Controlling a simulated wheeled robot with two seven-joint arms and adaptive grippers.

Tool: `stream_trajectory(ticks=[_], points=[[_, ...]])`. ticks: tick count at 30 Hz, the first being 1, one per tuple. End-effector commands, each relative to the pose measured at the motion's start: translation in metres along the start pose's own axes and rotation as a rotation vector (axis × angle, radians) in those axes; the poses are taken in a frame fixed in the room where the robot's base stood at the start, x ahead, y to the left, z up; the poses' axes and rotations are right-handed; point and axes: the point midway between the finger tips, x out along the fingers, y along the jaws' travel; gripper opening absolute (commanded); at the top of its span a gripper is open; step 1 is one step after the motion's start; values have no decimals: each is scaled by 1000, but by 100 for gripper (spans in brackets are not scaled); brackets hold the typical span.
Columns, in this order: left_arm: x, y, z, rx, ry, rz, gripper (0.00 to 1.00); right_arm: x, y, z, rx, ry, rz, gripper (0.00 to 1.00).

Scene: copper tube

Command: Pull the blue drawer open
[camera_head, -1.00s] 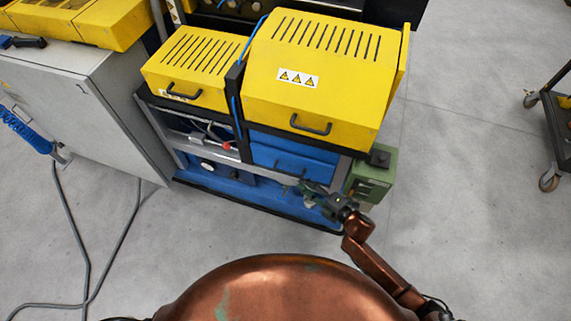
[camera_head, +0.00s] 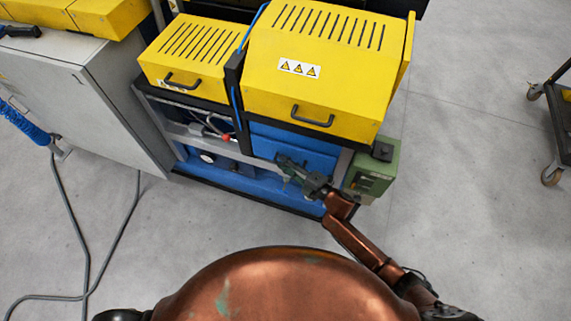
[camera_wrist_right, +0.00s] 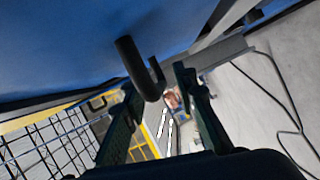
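The blue drawer (camera_head: 305,147) sits under the large yellow box and looks closed. In the right wrist view its blue front (camera_wrist_right: 60,45) fills the upper left. A dark bar handle (camera_wrist_right: 138,68) stands out from that front. My right gripper (camera_head: 283,165) is in front of the drawer and covers part of it. In the right wrist view the right gripper's fingers (camera_wrist_right: 158,105) are spread, with the handle's end showing in the gap between them. I cannot tell whether they touch it. My left gripper is not in view.
The large yellow box (camera_head: 318,75) with its own black handle overhangs the drawer. A green box (camera_head: 372,175) stands just right of it. A grey cabinet (camera_head: 85,100) is at the left. The grey floor in front and to the right is mostly open.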

Motion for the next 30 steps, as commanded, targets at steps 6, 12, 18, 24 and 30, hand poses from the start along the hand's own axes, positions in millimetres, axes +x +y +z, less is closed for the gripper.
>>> stream_trajectory(ticks=[6, 12, 18, 24, 30], points=[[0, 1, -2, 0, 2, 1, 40, 0, 0, 0, 0, 0, 0, 18], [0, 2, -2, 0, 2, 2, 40, -1, 0, 0, 0, 0, 0, 4], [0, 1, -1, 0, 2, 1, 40, -1, 0, 0, 1, -1, 0, 0], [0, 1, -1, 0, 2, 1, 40, -1, 0, 0, 1, -1, 0, 0], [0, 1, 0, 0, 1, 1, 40, -1, 0, 0, 0, -1, -1, 0]])
